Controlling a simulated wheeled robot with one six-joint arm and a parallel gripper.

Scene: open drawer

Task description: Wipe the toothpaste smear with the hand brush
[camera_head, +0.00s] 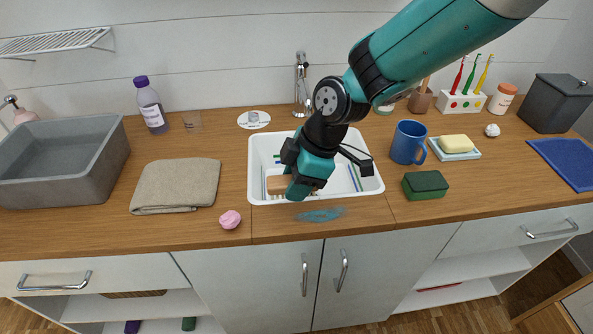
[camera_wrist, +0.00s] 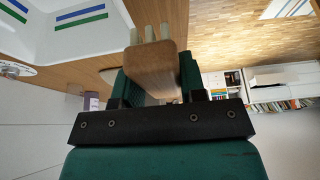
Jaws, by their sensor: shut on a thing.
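The toothpaste smear (camera_head: 320,214) is a blue-green streak on the front strip of the wooden counter, just in front of the white basin. My gripper (camera_head: 298,188) is over the front of the basin, just behind and left of the smear. It is shut on the hand brush (camera_wrist: 152,72), whose wooden body sits between the green fingers in the wrist view, with pale bristle tufts at its far end. In the head view the brush's brown body (camera_head: 279,185) shows left of the fingers, partly hidden. The brush appears apart from the smear.
The white basin (camera_head: 257,165) has blue and green stripes. A pink lump (camera_head: 230,219) lies left of the smear, beside a folded beige cloth (camera_head: 175,186). A green sponge (camera_head: 425,185) and blue mug (camera_head: 408,142) stand right. The counter's front edge is close to the smear.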

